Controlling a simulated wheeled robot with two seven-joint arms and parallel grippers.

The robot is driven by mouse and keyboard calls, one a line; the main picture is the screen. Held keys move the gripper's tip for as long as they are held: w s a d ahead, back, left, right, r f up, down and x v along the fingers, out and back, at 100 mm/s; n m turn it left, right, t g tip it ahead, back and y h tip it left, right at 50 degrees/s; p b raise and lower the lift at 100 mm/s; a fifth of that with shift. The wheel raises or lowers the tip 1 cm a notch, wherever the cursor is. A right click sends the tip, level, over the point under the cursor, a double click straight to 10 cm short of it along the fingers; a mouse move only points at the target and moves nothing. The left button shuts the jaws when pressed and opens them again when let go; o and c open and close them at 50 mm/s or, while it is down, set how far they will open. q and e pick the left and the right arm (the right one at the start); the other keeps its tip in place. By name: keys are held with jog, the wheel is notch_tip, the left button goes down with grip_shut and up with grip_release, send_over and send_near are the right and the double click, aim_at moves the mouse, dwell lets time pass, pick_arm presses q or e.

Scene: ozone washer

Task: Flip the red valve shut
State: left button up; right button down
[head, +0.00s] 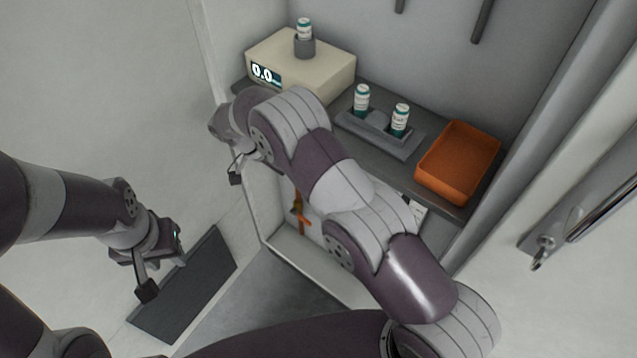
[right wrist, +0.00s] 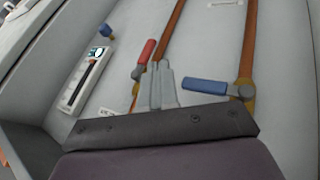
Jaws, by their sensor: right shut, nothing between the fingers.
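The red valve (right wrist: 147,51) has a red lever on a copper pipe in the right wrist view. Its lever lies roughly along the pipe. My right gripper (right wrist: 159,72) is shut and empty, its grey fingers side by side just right of the red lever's lower end. Whether they touch the lever I cannot tell. In the head view my right arm reaches across to the left and hides most of this wall area. My left gripper (head: 150,272) hangs over the floor at the left, away from the valve; its finger gap is not clear.
A blue-handled valve (right wrist: 206,87) crosses a second copper pipe on the right. A gauge panel (right wrist: 78,96) and a blue knob (right wrist: 105,31) are on the left. Above, a shelf holds a cream device (head: 320,68), a bottle rack (head: 380,136) and an orange tray (head: 447,185).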

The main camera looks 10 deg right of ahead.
jog(key=b+x, duration=0.1)
jog(key=x, duration=0.9)
jog(key=shift+f, duration=0.1)
